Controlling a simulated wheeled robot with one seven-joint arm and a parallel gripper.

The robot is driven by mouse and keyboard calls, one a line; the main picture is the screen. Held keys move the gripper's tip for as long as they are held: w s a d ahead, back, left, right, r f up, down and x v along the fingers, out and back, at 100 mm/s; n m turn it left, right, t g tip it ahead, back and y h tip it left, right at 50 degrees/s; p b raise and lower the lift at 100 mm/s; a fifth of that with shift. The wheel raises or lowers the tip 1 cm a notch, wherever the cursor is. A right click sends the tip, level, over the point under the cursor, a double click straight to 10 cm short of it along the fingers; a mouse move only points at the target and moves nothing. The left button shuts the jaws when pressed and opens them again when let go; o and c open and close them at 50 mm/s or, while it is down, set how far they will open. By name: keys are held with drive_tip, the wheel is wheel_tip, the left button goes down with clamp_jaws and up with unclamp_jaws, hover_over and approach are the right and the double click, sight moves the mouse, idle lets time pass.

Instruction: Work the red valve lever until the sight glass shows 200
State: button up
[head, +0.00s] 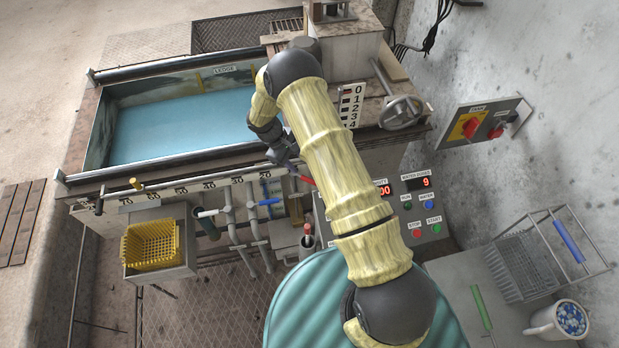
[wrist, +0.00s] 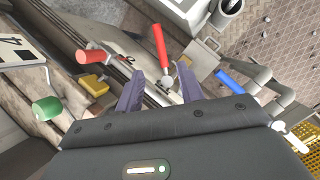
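The red valve lever (wrist: 158,45) shows in the wrist view, just beyond my fingertips, with its metal foot seen in the gap between them. In the head view part of the red lever (head: 306,180) shows beside my arm at the tank's front rail. My gripper (wrist: 162,78) is open, its two purple fingers apart with nothing clearly held. In the head view my gripper (head: 290,162) is at the rail, partly hidden by my forearm. I cannot make out the sight glass or its level; a red display (head: 384,189) is partly covered by my arm, with 00 showing.
A blue lever (wrist: 230,78) stands right of the red one in the wrist view. A red handle (wrist: 89,57) and a green knob (wrist: 47,109) are at left. The tank (head: 77,177), yellow basket (head: 151,243) and control panel (head: 412,206) surround the arm. Pipes run below the rail.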

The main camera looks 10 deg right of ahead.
drive_tip(key=x, duration=1.1)
drive_tip(key=shift+f+p, duration=0.2)
drive_tip(key=shift+p, duration=0.15)
drive_tip(key=shift+a, duration=0.1)
clamp_jaws()
